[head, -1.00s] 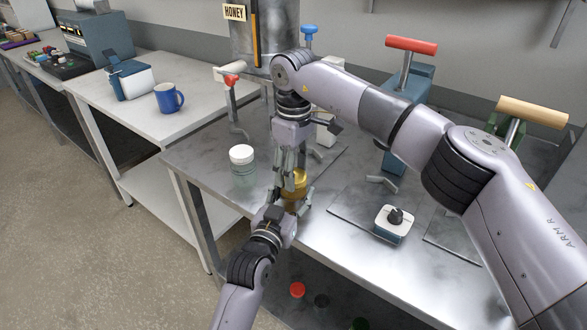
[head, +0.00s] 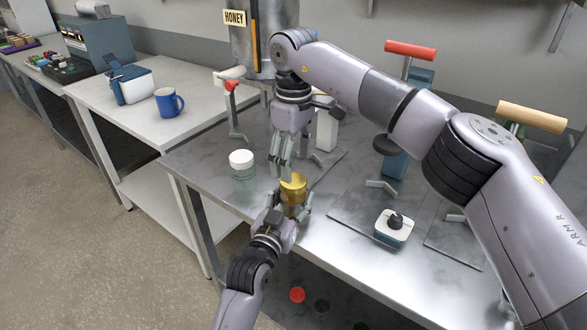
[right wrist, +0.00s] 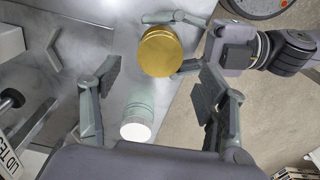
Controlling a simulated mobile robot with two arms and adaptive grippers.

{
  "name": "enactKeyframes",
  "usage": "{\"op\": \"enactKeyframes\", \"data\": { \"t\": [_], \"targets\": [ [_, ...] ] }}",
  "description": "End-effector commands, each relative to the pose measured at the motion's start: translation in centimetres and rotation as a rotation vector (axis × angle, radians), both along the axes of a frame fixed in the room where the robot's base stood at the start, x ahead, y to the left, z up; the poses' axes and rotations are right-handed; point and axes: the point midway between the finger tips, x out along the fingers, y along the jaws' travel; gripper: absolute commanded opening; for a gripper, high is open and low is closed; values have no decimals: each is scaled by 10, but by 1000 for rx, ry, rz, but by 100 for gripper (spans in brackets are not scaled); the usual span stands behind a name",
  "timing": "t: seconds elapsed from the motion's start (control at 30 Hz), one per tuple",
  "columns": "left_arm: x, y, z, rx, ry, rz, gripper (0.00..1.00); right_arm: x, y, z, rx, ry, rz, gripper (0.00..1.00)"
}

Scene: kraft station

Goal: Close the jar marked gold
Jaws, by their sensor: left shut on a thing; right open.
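The jar with a gold lid (head: 293,187) stands upright near the table's front edge; the lid sits on its top. Whether it is fully tightened I cannot tell. My left gripper (head: 292,212) is shut around the jar's body from the front. My right gripper (head: 284,172) is open just above and slightly left of the lid, fingers pointing down. In the right wrist view the round gold lid (right wrist: 162,50) shows between and beyond my open right fingers, apart from them. Any marking on the jar is not readable.
A clear jar with a white lid (head: 241,164) stands left of the gold one. Right are a small white-topped box with a black knob (head: 394,224) and lever presses with red (head: 410,47) and wooden (head: 532,116) handles. A honey tank (head: 243,45) stands behind.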

Motion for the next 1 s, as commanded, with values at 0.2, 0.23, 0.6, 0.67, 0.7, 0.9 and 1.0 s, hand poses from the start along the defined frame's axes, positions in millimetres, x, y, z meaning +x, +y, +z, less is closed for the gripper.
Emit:
{"op": "enactKeyframes", "data": {
  "t": [0.2, 0.23, 0.6, 0.67, 0.7, 0.9, 1.0],
  "targets": [
    [0, 0, -1, 1, 3, 0, 0, 0, 0, 2, 0, 1, 0, 68],
    [0, 0, -1, 1, 3, 0, 0, 0, 0, 2, 0, 1, 0, 68],
    [0, 0, -1, 2, 2, 0, 0, 0, 0, 4, -1, 0, 301, 64],
    [0, 0, -1, 2, 2, 0, 0, 0, 0, 5, -1, -2, 419, 64],
    [0, 0, -1, 2, 2, 0, 0, 0, 0, 6, -1, -2, 500, 64],
    [0, 0, -1, 2, 2, 0, 0, 0, 0, 10, 0, -2, 911, 64],
    [0, 0, -1, 2, 2, 0, 0, 0, 0, 11, -1, -2, 1116, 64]
  ]
}}
